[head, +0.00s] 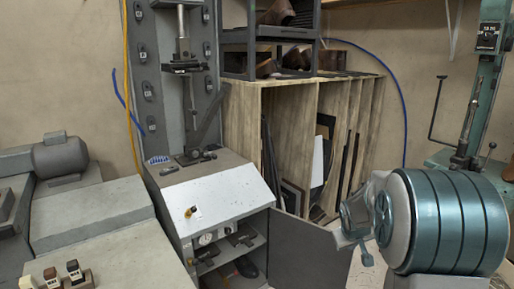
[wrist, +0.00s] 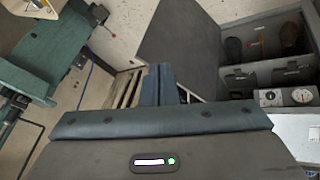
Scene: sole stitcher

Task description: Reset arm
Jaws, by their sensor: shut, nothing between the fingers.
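My gripper (wrist: 159,70) shows in the wrist view, its two blue-grey fingers together with nothing between them. They point toward the floor area beside the open grey cabinet door. In the head view my arm shows at the right as a large teal ribbed cylinder (head: 450,222) with grey parts at its left. I cannot make out the fingertips there. The sole stitcher (head: 225,195) stands left of the arm, a grey machine with a white sloped front and a tall back panel. The arm appears apart from it.
The cabinet door (head: 312,243) stands open toward my arm; it also shows in the wrist view (wrist: 180,45). Shoes lie inside the cabinet. A wooden rack (head: 290,110) holds boards behind. A green machine (head: 485,100) stands at the right, a grey bench (head: 110,255) at the left.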

